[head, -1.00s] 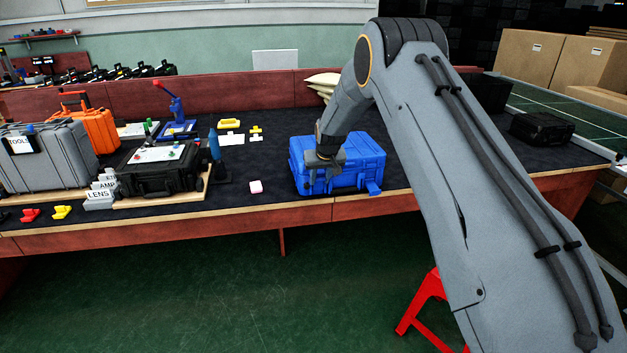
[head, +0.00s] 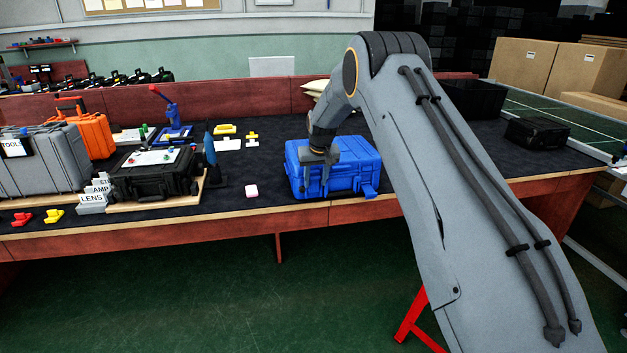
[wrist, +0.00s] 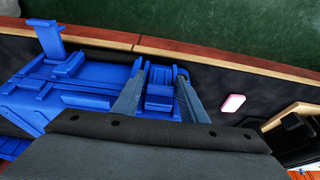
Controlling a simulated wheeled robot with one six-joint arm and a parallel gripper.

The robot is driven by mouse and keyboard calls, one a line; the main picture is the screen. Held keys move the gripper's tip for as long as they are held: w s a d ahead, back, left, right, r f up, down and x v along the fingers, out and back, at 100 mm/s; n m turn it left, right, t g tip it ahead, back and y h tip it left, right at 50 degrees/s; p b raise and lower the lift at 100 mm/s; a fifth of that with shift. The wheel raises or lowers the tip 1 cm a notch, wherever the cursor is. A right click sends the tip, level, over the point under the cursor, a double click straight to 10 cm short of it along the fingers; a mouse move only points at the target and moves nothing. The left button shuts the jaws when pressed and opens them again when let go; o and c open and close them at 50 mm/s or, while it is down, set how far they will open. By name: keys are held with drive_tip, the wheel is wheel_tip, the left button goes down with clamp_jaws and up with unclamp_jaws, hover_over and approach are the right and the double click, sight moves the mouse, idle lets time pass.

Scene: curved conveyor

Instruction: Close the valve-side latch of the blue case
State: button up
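The blue case (head: 352,165) lies closed on the dark bench top near its front edge. One latch (head: 371,193) at the right end of its front sticks out, swung away from the case; it also shows in the wrist view (wrist: 47,38). My gripper (head: 318,172) is at the left part of the case's front. In the wrist view its two fingers (wrist: 163,72) stand apart on either side of another blue latch (wrist: 159,95). I cannot tell whether they touch it. I cannot make out a valve, and my wrist hides part of the case.
A pink block (head: 251,191) lies left of the case. A blue bottle-like object (head: 211,150) and a black case (head: 150,180) stand further left. A black box (head: 537,132) is at the right. The bench front edge runs close before the blue case.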

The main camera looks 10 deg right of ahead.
drive_tip(key=shift+o, duration=0.9)
drive_tip(key=shift+w, duration=0.1)
drive_tip(key=shift+r, duration=0.25)
drive_tip(key=b+v, duration=0.1)
drive_tip(key=v, duration=0.6)
drive_tip(key=shift+s+r, duration=0.15)
drive_tip(key=shift+s, duration=0.05)
drive_tip(key=shift+s, duration=0.1)
drive_tip(key=s+d+g, duration=0.1)
drive_tip(key=s, duration=2.3)
drive_tip(key=s+d+f+g, duration=0.1)
drive_tip(key=s+d+g, duration=0.1)
drive_tip(key=s, duration=2.3)
drive_tip(key=shift+f+m+g, duration=0.25)
drive_tip(key=shift+m+g, duration=0.05)
